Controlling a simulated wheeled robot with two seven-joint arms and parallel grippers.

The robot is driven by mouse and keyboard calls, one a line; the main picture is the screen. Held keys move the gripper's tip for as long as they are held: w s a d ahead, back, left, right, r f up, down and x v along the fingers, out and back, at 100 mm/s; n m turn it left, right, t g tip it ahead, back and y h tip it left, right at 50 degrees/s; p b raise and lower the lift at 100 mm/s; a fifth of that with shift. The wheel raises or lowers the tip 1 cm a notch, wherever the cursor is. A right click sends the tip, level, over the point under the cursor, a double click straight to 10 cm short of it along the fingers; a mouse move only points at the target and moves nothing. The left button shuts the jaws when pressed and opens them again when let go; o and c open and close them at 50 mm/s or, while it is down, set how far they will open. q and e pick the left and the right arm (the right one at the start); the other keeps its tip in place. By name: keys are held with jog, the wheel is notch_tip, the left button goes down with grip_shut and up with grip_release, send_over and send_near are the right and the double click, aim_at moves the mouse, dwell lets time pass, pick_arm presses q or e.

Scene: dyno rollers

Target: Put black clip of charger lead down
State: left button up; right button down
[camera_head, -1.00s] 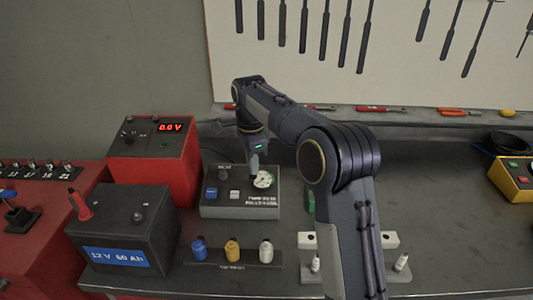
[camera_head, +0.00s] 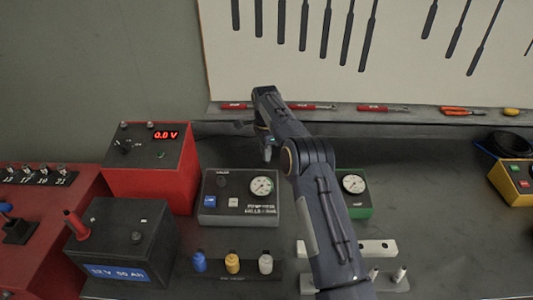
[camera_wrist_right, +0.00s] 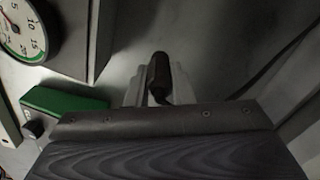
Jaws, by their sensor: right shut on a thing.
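My right gripper (camera_head: 267,148) hangs over the back of the bench, behind the grey gauge box and partly screened by my forearm. In the right wrist view, a small dark clip (camera_wrist_right: 159,74) sits between its pale fingers, and the gripper is shut on it. The clip is too small to make out in the head view. The black 12 V battery (camera_head: 118,242) stands at the left front, with a red clip (camera_head: 76,226) on its left terminal. My left gripper is not in view.
A red charger (camera_head: 150,170) reading 0.0 V stands behind the battery. The grey gauge box (camera_head: 215,215) and a green gauge box (camera_head: 360,212) stand mid-bench. Blue, yellow and white posts stand in front. The bench (camera_head: 430,200) is clear right of the green box.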

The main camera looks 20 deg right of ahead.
jog(key=shift+w+d+f, duration=0.35)
jog(key=shift+w+f, duration=0.05)
jog(key=shift+f, duration=0.2)
jog(key=shift+f+p, duration=0.45)
jog(key=shift+f, duration=1.15)
jog(key=c, duration=1.3)
grip_release()
notch_tip(320, 180, up, 5)
jog(key=shift+r, duration=0.1)
notch_tip(320, 180, up, 7)
jog(key=shift+s+p, duration=0.1)
jog(key=shift+p, duration=0.85)
